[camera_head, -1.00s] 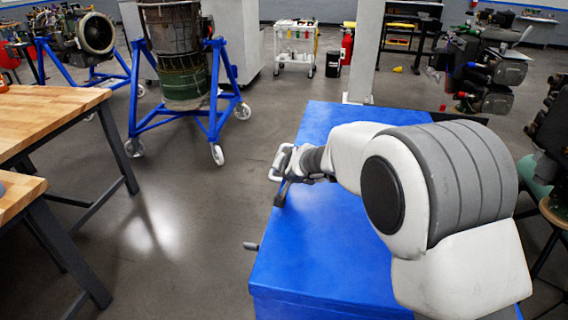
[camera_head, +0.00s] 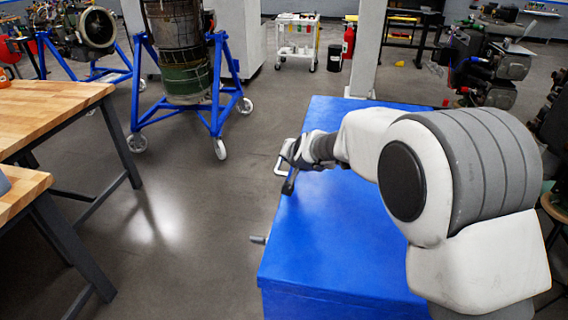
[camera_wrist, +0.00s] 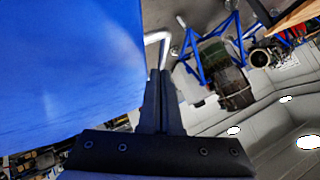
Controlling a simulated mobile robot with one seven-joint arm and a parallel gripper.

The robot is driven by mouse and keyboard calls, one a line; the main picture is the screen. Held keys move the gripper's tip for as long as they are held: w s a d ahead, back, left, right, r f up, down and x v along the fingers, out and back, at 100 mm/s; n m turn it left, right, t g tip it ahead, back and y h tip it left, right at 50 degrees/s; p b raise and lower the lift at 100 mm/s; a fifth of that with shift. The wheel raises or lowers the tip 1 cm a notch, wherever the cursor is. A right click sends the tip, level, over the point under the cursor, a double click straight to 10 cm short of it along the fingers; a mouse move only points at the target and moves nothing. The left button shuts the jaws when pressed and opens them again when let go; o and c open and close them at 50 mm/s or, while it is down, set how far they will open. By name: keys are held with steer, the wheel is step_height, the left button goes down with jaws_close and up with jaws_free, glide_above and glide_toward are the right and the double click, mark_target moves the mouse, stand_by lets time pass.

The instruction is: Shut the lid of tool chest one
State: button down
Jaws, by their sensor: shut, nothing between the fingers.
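The blue tool chest (camera_head: 345,235) stands in the right half of the head view, with its broad flat lid (camera_head: 320,215) lying over the body. I see no gap at its near edge; the far and right sides are partly hidden behind my arm. A pale metal handle (camera_head: 281,163) sticks out from the chest's left edge. My gripper (camera_head: 289,186) is at that left edge, beside the handle, with its fingers together and empty. In the wrist view the shut fingers (camera_wrist: 160,75) show just below the handle (camera_wrist: 157,42), with the blue lid (camera_wrist: 70,70) to their left.
A second grey handle (camera_head: 258,239) sticks out lower on the chest's left side. Wooden workbenches (camera_head: 60,112) stand at the left. A blue engine stand (camera_head: 215,110) on casters is behind. The floor (camera_head: 200,225) between benches and chest is clear.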

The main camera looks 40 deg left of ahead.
steer(key=s+d+r, duration=0.3)
steer(key=s+r, duration=0.3)
steer(key=r, duration=0.2)
steer(key=shift+s+r, duration=0.2)
steer(key=shift+r, duration=0.1)
